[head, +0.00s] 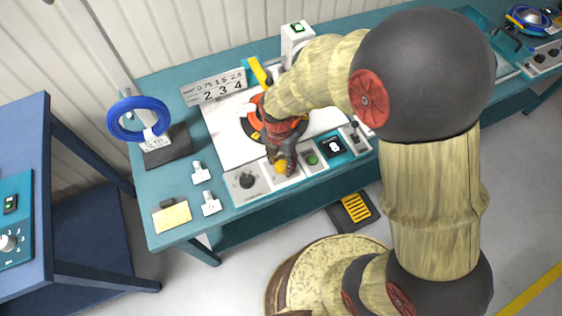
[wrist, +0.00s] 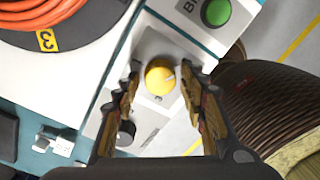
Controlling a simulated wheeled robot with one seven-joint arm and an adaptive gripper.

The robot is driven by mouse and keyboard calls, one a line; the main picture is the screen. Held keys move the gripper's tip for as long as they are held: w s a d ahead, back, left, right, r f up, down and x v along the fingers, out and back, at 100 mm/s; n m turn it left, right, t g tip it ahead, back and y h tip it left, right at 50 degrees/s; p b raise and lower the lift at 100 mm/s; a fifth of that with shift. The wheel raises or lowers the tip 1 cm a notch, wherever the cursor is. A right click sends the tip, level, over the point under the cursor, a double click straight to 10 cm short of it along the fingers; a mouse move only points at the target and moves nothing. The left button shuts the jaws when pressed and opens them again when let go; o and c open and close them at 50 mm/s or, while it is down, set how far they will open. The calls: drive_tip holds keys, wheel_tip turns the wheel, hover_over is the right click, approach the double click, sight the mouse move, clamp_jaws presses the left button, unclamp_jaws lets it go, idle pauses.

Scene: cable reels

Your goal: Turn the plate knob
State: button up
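A round yellow knob (wrist: 159,77) with a pale pointer mark sits on a light panel of the console in the wrist view. It also shows in the head view (head: 281,167), partly covered by my gripper (head: 283,158). My gripper (wrist: 161,71) is open, with one finger on each side of the yellow knob; I cannot tell whether either finger touches it. A black knob (wrist: 126,132) is on the neighbouring panel, partly behind the left finger; it also shows in the head view (head: 246,181). No label naming the plate knob is legible.
A green button (wrist: 216,12) sits beside the yellow knob's panel. An orange cable coil (wrist: 40,12) lies on the round plate behind. A blue coil (head: 139,118) stands at the bench's left. White tags (head: 201,172) and a yellow note (head: 172,216) lie left of the console.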

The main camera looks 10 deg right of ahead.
drive_tip(key=c, duration=0.9)
drive_tip(key=shift+m, duration=0.3)
drive_tip(key=m+p, duration=0.3)
drive_tip(key=m, duration=0.1)
drive_tip(key=shift+r, duration=0.15)
drive_tip(key=m+p, duration=0.3)
drive_tip(key=m, duration=0.3)
drive_tip(key=shift+m, duration=0.3)
drive_tip(key=m+p, duration=0.2)
drive_tip(key=m, duration=0.4)
drive_tip(key=shift+y, duration=0.3)
drive_tip(key=m+p, duration=0.2)
drive_tip(key=m, duration=0.4)
drive_tip(key=shift+d+m, duration=0.1)
drive_tip(key=shift+m, duration=0.3)
drive_tip(key=o, duration=1.2)
